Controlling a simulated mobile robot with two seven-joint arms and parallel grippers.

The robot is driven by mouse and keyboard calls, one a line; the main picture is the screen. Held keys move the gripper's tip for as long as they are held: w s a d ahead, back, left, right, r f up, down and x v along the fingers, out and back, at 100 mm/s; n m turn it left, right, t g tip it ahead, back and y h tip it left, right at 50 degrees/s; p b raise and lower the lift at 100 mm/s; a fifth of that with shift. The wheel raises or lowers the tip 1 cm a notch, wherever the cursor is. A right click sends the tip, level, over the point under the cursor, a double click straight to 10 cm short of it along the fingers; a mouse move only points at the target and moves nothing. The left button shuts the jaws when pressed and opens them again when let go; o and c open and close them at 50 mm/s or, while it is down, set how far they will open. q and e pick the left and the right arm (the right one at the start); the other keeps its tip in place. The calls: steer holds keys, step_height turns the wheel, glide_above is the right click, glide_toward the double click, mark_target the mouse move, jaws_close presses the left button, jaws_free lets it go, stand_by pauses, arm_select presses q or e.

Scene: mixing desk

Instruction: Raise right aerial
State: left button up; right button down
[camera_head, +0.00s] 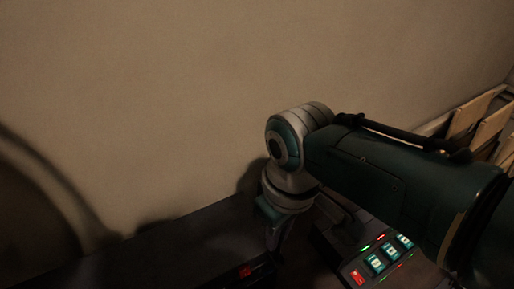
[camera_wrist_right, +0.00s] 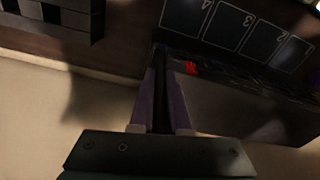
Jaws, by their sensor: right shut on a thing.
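My right gripper (camera_wrist_right: 163,78) is shut on a thin dark rod, the right aerial (camera_wrist_right: 162,104), which runs between its two purple-grey fingers in the wrist view. In the head view my right gripper (camera_head: 274,238) points down at the dark desk, below the grey and teal wrist. The aerial cannot be made out there, as the wrist and fingers cover that area. How far the aerial is extended cannot be told. My left gripper is not in view.
A control panel (camera_head: 376,262) with lit buttons and red and green lights is just right of my gripper. A red light (camera_head: 246,271) glows on the dark desk. A plain beige wall (camera_head: 150,100) stands behind. Numbered dark panels (camera_wrist_right: 228,26) show in the wrist view.

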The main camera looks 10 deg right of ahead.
stand_by(0.4)
steer(key=c, duration=0.9)
jaws_free()
steer(key=shift+r, duration=0.1)
steer(key=shift+r+p, duration=0.3)
steer(key=shift+r, duration=0.05)
step_height(320, 180, up, 8)
steer(key=p, duration=0.3)
steer(key=shift+s+d+f, duration=0.1)
steer(key=shift+s+d, duration=0.05)
steer(key=shift+s+r, duration=0.1)
steer(key=shift+r, duration=0.5)
